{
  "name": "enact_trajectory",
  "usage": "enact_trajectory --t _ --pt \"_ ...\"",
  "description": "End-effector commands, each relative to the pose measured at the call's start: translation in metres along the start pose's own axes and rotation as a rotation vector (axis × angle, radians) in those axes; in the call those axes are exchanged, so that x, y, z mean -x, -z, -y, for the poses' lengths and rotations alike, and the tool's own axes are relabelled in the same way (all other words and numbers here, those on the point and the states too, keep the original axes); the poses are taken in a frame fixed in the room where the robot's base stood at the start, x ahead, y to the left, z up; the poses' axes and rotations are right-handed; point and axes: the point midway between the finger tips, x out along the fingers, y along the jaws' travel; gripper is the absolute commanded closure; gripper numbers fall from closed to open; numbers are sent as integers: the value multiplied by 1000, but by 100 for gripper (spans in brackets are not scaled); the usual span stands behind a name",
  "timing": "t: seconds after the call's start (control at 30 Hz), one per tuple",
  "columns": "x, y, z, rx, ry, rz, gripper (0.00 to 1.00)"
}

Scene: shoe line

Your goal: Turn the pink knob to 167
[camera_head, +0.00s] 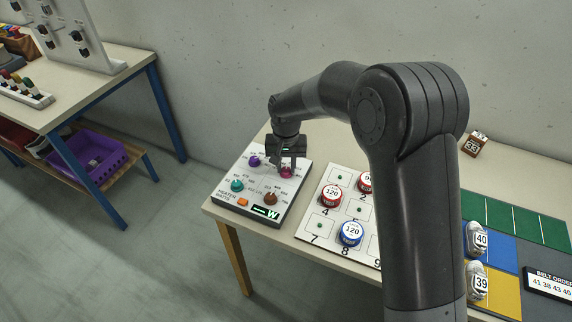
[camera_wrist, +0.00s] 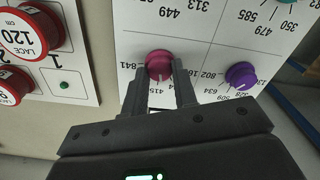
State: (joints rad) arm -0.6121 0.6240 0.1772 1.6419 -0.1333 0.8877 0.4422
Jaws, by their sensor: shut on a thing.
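The pink knob (camera_head: 287,172) sits at the upper right of a white control panel (camera_head: 225,199) labelled HEATER WATTS. My gripper (camera_head: 289,163) is above that corner of the panel, with its fingers down at the knob. In the wrist view the pink knob (camera_wrist: 159,63) is between the two fingertips (camera_wrist: 166,80), and my gripper is shut on it. The number 167 cannot be made out. The knob's pointer is not clear.
The panel also carries a purple knob (camera_head: 254,160), a teal knob (camera_head: 237,185), a brown knob (camera_head: 270,198), an orange button (camera_head: 243,202) and a small display (camera_head: 266,212). A numbered board (camera_head: 312,222) with red and blue lace tins stands close to its right.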

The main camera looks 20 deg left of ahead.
Motion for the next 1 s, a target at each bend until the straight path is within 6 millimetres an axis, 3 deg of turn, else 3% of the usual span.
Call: enact_trajectory --t 1.0 --pt "0 0 0 903 0 -2 97"
